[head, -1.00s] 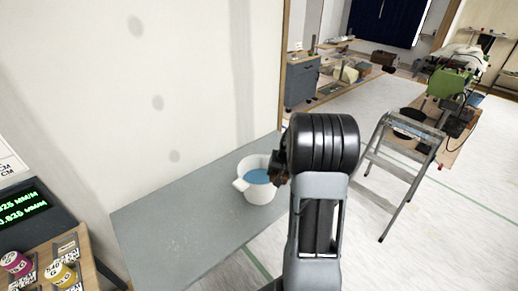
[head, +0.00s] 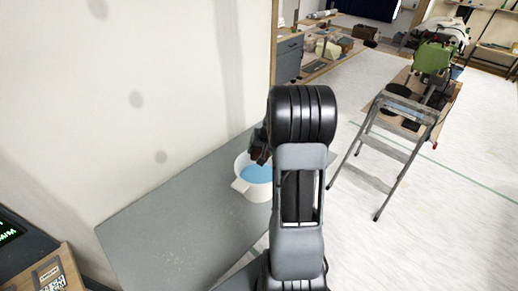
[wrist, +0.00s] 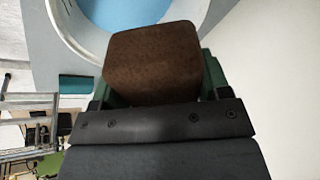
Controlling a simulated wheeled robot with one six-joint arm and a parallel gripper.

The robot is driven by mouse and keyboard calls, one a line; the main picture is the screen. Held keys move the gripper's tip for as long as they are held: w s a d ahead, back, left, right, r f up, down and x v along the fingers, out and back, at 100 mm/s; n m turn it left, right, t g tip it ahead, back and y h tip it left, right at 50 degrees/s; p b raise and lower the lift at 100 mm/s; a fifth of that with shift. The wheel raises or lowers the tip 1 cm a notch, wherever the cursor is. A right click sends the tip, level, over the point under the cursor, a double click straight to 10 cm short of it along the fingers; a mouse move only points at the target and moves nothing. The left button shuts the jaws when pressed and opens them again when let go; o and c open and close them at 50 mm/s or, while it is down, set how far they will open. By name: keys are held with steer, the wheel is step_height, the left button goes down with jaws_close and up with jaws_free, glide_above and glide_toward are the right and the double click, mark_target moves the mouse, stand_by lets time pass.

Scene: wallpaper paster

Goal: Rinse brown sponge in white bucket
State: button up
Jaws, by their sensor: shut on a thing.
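The white bucket (head: 241,186) stands on the grey table by the wall, with blue water (head: 257,174) inside. The brown sponge (wrist: 153,62) fills the middle of the wrist view, held in my gripper (wrist: 155,95). The bucket rim (wrist: 62,35) and the blue water (wrist: 138,12) show just beyond the sponge. In the head view my gripper (head: 260,150) is at the bucket's upper right side, partly hidden by my arm. The sponge overlaps the bucket rim in the wrist view; I cannot tell whether it touches the water.
The grey table (head: 165,235) has free room to the left of the bucket. A metal step ladder (head: 385,150) stands on the floor to the right. A wooden box (head: 55,275) is at the lower left. The pale wall (head: 150,60) rises behind the table.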

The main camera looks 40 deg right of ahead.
step_height(320, 180, down, 13)
steer(key=b, duration=1.1)
steer(key=shift+f, duration=0.15)
steer(key=shift+f, duration=0.1)
steer(key=shift+f, duration=0.75)
stand_by(0.3)
